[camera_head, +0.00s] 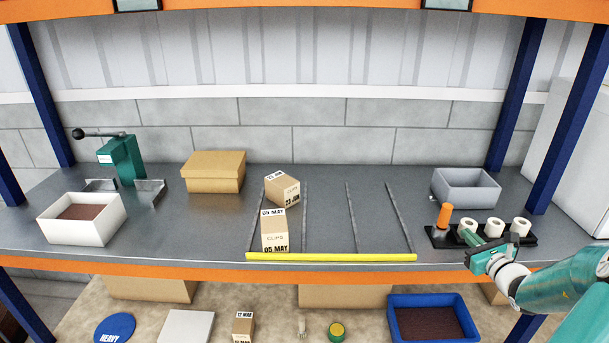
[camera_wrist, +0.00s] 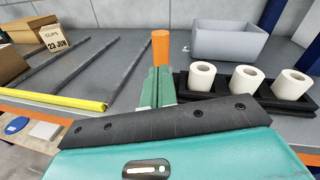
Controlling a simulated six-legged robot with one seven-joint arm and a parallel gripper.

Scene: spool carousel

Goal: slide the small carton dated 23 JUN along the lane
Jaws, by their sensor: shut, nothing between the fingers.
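The small carton dated 23 JUN (camera_head: 281,190) sits skewed at the back of the left lane, behind another small carton dated 05 MAY (camera_head: 274,233). The lane has thin dark rails (camera_head: 304,215) and a yellow front bar (camera_head: 330,257). My gripper (camera_head: 466,231) is at the right of the shelf, well away from both cartons. Its green fingers (camera_wrist: 157,82) are shut and empty, in front of an orange upright cylinder (camera_wrist: 160,46).
A black holder (camera_head: 522,236) with white rolls (camera_head: 520,226) lies beside my gripper, with a grey bin (camera_head: 467,186) behind. A cardboard box (camera_head: 213,172), a white tray (camera_head: 80,220) and a green press (camera_head: 123,160) stand left. The other lanes are clear.

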